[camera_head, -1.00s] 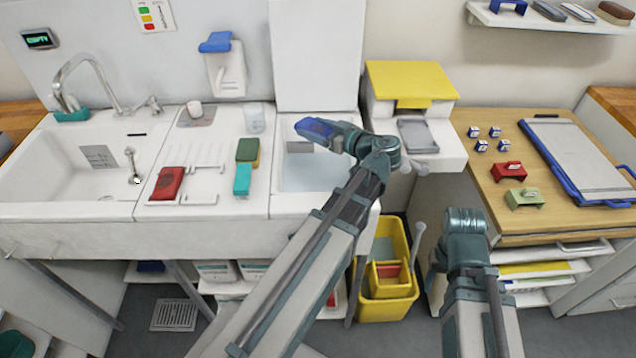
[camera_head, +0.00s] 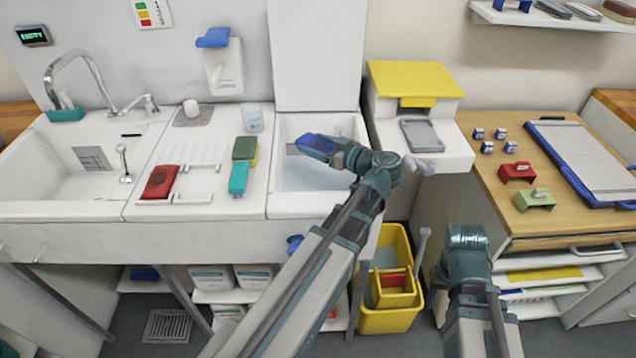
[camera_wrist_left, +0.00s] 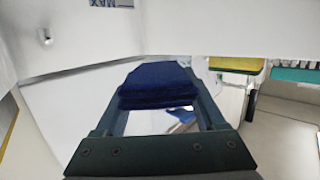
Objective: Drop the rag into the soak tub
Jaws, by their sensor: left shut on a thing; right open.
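My left gripper (camera_head: 330,148) is shut on the blue rag (camera_head: 312,143), a folded dark blue pad. In the left wrist view, the rag (camera_wrist_left: 158,84) sits between the two fingers. In the head view, the gripper and rag are over the opening of the white soak tub (camera_head: 290,204), which has pale water in it. A "MAX" label (camera_wrist_left: 112,3) shows on a white wall in the wrist view. How high the rag is above the water is hard to tell. My right arm is at the lower right of the head view, but its fingers are hidden.
A white panel (camera_head: 316,55) stands behind the tub. A yellow bucket (camera_head: 393,318) is below, right of it.

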